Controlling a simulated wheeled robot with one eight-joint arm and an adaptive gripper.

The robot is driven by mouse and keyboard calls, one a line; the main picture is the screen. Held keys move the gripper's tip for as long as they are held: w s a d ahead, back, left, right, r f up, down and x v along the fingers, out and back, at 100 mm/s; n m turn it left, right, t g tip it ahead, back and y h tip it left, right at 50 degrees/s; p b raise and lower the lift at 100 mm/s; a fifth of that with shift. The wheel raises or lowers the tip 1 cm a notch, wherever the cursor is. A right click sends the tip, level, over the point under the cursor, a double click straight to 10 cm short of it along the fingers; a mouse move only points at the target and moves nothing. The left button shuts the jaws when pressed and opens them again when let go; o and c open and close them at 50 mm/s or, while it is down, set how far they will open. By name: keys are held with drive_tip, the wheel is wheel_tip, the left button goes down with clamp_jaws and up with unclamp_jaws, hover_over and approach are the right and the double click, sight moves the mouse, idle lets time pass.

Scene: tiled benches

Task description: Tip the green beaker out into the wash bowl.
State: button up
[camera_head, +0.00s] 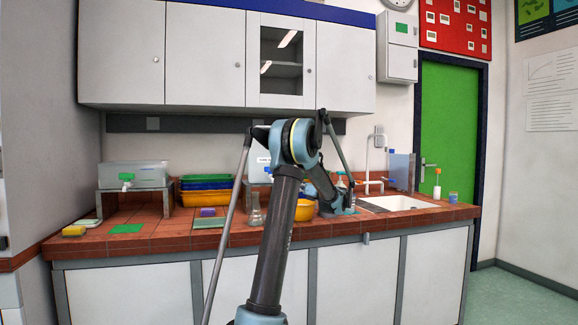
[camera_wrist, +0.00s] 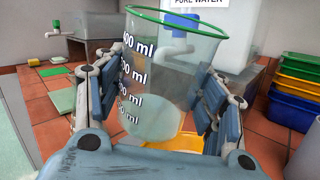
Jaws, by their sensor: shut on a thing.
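The beaker (camera_wrist: 170,75) is clear, with a green rim and white volume marks, and fills the middle of the wrist view. My gripper (camera_wrist: 155,88) is shut on it, one finger on each side. The beaker looks roughly upright, with something pale low inside it. A yellow-orange bowl (camera_wrist: 188,146), likely the wash bowl, shows partly beyond and below the beaker. In the head view the yellow bowl (camera_head: 304,211) stands on the bench, partly hidden by my arm. There my gripper (camera_head: 342,204) is low over the bench near the sink; the beaker cannot be made out.
A conical flask (camera_head: 255,209) stands left of the bowl near my arm. Stacked trays (camera_head: 206,191) are at the back. A sink (camera_head: 398,202) with a tap is to the right. A purple sponge (camera_head: 208,212) and a yellow sponge (camera_head: 74,231) lie on the left part of the bench.

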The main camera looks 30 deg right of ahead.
drive_tip(key=shift+s+d+f+n+g+h, duration=0.15)
drive_tip(key=shift+d+f+n+g+h, duration=0.15)
drive_tip(key=shift+d+f+n+g, duration=0.45)
drive_tip(key=shift+a+r+n, duration=0.1)
drive_tip(key=shift+r+n, duration=0.1)
drive_tip(key=shift+n, duration=0.05)
